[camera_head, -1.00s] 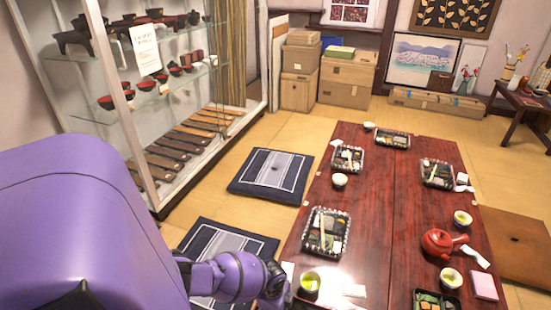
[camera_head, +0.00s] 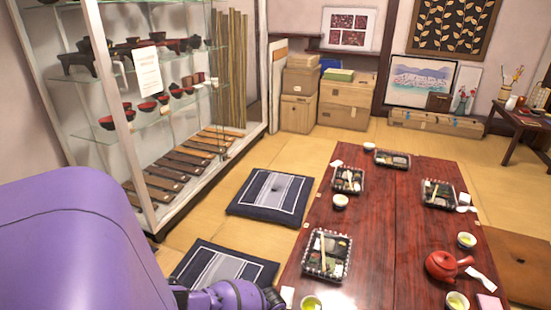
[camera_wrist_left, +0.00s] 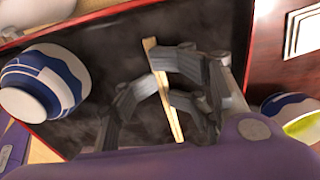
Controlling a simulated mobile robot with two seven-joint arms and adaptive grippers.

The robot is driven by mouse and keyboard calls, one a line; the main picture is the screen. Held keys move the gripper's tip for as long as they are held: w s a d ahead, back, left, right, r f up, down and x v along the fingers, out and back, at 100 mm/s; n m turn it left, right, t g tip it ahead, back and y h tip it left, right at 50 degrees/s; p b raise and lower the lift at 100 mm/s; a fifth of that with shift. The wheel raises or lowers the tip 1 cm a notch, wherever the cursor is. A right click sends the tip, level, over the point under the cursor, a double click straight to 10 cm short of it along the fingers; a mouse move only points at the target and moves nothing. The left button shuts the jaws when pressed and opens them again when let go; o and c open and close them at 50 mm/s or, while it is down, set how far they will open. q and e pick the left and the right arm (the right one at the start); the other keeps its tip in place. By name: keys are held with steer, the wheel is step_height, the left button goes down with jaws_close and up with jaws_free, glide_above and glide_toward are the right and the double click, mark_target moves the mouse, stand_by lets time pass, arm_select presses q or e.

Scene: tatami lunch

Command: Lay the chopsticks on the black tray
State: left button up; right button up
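In the left wrist view, pale wooden chopsticks (camera_wrist_left: 175,125) lie across the picture over the black tray (camera_wrist_left: 95,35), which has a red rim. My left gripper (camera_wrist_left: 160,80) is over the tray, with its grey fingers closed in from both sides onto the middle of the chopsticks. Whether the chopsticks touch the tray's surface cannot be told. In the head view my purple left arm reaches in from the left, and its gripper is below the picture's bottom edge. This tray and these chopsticks cannot be made out there. My right gripper is in neither view.
In the wrist view a blue-and-white bowl (camera_wrist_left: 45,82) is at the tray's left, and a cup of green tea (camera_wrist_left: 295,118) at right. The low red table (camera_head: 375,240) holds bento boxes, cups and a red teapot (camera_head: 443,265). A glass cabinet (camera_head: 165,115) stands at left.

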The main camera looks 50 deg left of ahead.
arm_select(q)
steer(key=shift+s+a, duration=0.1)
stand_by(0.3)
steer(key=shift+r+p, duration=0.6)
steer(key=shift+r, duration=0.05)
step_height(320, 180, up, 11)
steer(key=p, duration=0.4)
steer(key=s+d+f+n+t+h, duration=0.1)
steer(key=s+d+n, duration=0.1)
steer(key=s+d, duration=0.6)
steer(key=s+d+f+n+t+h, duration=0.1)
steer(key=s+d+f+n+t, duration=0.1)
steer(key=s+d, duration=0.6)
steer(key=s+r+n+t+y, duration=0.2)
steer(key=s+r+n+t, duration=0.2)
steer(key=s+r+n, duration=0.3)
step_height(320, 180, up, 5)
steer(key=shift+s+d+r+n+y, duration=0.25)
steer(key=shift+s+d, duration=0.2)
steer(key=shift+s, duration=0.4)
steer(key=shift+f, duration=0.1)
